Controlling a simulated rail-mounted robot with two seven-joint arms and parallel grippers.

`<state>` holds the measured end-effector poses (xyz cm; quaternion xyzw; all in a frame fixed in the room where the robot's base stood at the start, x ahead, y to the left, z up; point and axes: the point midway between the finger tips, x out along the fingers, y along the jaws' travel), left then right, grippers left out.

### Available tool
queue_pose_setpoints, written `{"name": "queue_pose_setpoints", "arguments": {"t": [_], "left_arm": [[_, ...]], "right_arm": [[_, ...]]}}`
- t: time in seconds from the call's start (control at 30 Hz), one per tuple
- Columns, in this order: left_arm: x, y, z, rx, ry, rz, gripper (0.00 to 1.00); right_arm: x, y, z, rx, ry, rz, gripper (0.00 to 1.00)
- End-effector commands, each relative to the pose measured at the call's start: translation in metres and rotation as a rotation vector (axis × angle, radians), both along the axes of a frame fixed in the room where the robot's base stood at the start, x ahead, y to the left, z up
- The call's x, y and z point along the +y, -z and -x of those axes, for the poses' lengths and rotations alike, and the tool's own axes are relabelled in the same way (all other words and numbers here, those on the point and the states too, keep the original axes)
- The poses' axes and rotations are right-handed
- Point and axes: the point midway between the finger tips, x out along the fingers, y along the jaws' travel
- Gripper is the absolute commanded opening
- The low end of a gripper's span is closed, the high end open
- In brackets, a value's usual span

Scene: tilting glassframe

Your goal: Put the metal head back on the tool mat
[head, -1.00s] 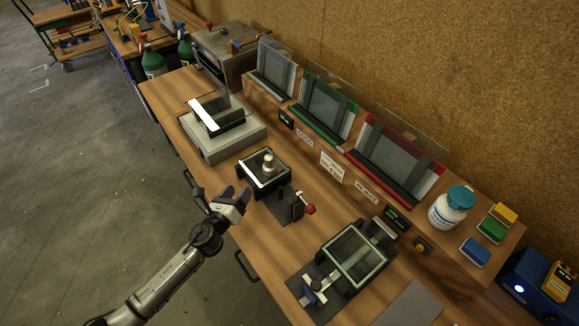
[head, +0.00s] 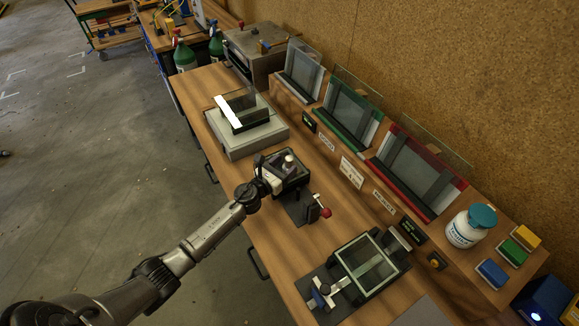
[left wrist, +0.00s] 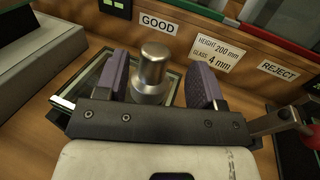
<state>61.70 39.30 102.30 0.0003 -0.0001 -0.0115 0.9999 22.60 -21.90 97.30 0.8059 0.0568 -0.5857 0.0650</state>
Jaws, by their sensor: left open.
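The metal head (head: 289,160) is a short, stepped silver cylinder standing upright on the glass of a small dark frame (head: 303,179). In the left wrist view the metal head (left wrist: 152,72) stands between the two purple-grey fingers of my left gripper (left wrist: 161,80). The fingers are open, with a gap visible on the right; contact on the left is unclear. In the head view my left gripper (head: 280,172) is over the frame and partly covers it. A plain grey sheet (head: 428,313) at the bottom edge may be the tool mat; I cannot tell for sure. My right gripper is not in view.
A red-knobbed clamp (head: 318,209) stands close to the small frame. A second glass frame (head: 369,264) lies nearer the bottom right. A grey block with a tilted glass plate (head: 240,135) is behind my gripper. Racks with glass (head: 416,172) line the back.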

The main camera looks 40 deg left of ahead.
Motion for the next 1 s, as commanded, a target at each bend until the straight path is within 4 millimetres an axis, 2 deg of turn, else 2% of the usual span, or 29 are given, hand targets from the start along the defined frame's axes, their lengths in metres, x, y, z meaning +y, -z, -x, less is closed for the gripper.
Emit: {"name": "queue_pose_setpoints", "arguments": {"t": [0.4, 0.77, 1.0], "left_arm": [[0.005, -0.002, -0.045, -0.001, -0.002, 0.003, 0.62], [0.004, -0.002, -0.052, 0.000, -0.001, 0.001, 0.62], [0.004, -0.002, -0.052, 0.001, -0.001, 0.001, 0.42]], "right_arm": [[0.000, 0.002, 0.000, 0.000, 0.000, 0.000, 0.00], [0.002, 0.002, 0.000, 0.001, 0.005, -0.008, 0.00], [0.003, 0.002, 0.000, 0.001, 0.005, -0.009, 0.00]]}}
